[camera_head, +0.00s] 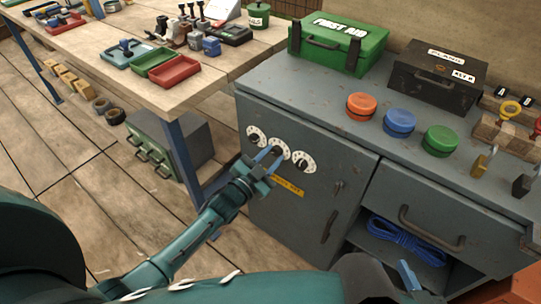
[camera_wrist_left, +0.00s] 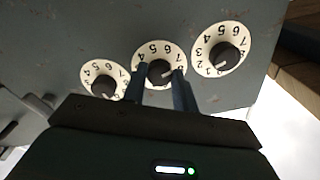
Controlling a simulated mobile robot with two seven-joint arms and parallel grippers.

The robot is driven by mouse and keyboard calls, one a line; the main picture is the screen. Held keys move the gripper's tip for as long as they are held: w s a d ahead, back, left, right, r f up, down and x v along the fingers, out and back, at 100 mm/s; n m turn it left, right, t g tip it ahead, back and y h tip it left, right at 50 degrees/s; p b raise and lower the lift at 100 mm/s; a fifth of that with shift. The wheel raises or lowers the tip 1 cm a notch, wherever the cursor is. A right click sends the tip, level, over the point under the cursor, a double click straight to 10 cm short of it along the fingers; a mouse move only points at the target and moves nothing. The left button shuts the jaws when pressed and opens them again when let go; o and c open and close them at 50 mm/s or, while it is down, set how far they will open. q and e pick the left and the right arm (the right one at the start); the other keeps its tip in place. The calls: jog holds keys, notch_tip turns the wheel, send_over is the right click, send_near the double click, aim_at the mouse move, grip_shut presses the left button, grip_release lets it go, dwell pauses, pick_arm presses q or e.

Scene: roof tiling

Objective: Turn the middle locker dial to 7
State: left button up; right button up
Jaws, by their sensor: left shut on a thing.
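The grey locker (camera_head: 272,215) carries a row of dials with black knobs on white numbered discs. The middle dial (camera_head: 278,149) is partly hidden by my left gripper (camera_head: 268,160) in the head view. In the left wrist view my left gripper (camera_wrist_left: 163,80) has its two blue fingers on either side of the black knob of the middle dial (camera_wrist_left: 160,71), shut on it. Its white pointer mark lies at the lower right of the knob, partly by a finger. The outer dials (camera_head: 303,162) and (camera_wrist_left: 101,82) are untouched. Of my right gripper (camera_head: 410,276), only a blue finger-like part shows at the bottom.
A green first aid box (camera_head: 338,45), a black box (camera_head: 436,76) and orange, blue and green round tins (camera_head: 399,123) stand on the locker top. A blue rope coil (camera_head: 405,240) lies in the open shelf. A workbench (camera_head: 170,92) stands at the left.

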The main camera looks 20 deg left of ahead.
jog(key=shift+f, duration=0.25)
dwell(0.3)
pick_arm(q)
jog(key=o, duration=1)
jog(key=shift+c, duration=0.2)
pick_arm(e)
jog(key=shift+r, duration=0.25)
pick_arm(q)
jog(key=p+v, duration=0.1)
jog(key=v, duration=1.2)
pick_arm(e)
jog(key=shift+w+a+f+g, duration=0.1)
jog(key=shift+a+f+g, duration=0.15)
jog(key=shift+f+g, duration=0.15)
jog(key=shift+r, duration=0.1)
